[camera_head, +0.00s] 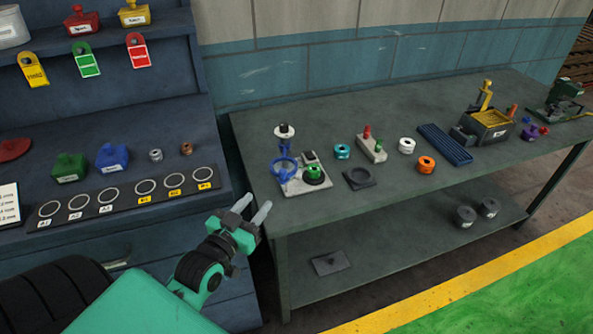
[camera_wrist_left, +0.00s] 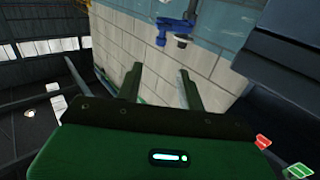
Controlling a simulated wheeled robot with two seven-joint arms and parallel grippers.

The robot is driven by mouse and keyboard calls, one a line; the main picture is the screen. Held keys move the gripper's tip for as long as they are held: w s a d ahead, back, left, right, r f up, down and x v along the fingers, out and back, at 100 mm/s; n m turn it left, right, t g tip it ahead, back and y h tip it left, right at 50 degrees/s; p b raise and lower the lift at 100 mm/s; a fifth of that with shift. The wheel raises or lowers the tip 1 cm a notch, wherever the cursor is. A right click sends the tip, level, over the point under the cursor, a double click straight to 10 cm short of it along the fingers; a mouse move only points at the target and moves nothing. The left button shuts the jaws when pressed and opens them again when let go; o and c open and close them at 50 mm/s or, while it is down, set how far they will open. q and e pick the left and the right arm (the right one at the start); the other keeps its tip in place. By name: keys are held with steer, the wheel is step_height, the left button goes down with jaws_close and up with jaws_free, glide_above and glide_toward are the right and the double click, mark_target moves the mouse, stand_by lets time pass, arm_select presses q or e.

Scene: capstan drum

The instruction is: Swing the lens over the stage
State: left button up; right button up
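A blue ring-shaped lens (camera_head: 284,165) is on a small fixture near the left end of the workbench, below a post with a black and white top (camera_head: 284,131). A green and black round part (camera_head: 314,172), which looks like the stage, sits to its right on the pale base plate (camera_head: 293,187). The lens is beside this part, not over it. My left gripper (camera_head: 254,206) is open and empty, in front of the bench's left end and apart from the fixture. Its spread fingers show in the left wrist view (camera_wrist_left: 161,88), with a blue part (camera_wrist_left: 174,29) beyond them. My right gripper is out of view.
The bench (camera_head: 400,185) also carries a black square tray (camera_head: 359,179), blue and orange rings, a grey block with pegs (camera_head: 371,150), a blue ribbed mat (camera_head: 445,144) and a yellow-topped box (camera_head: 487,125). A dark shelf unit (camera_head: 120,150) stands close on the left.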

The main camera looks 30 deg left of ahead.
mark_target(281, 173)
arm_select(q)
steer(key=w+p, duration=0.1)
steer(key=w, duration=0.3)
steer(key=w+p, duration=0.1)
steer(key=w, duration=0.3)
steer(key=w+p, duration=0.1)
steer(key=w, duration=0.3)
steer(key=shift+a, duration=0.3)
steer(key=shift+w, duration=0.8)
jaws_close()
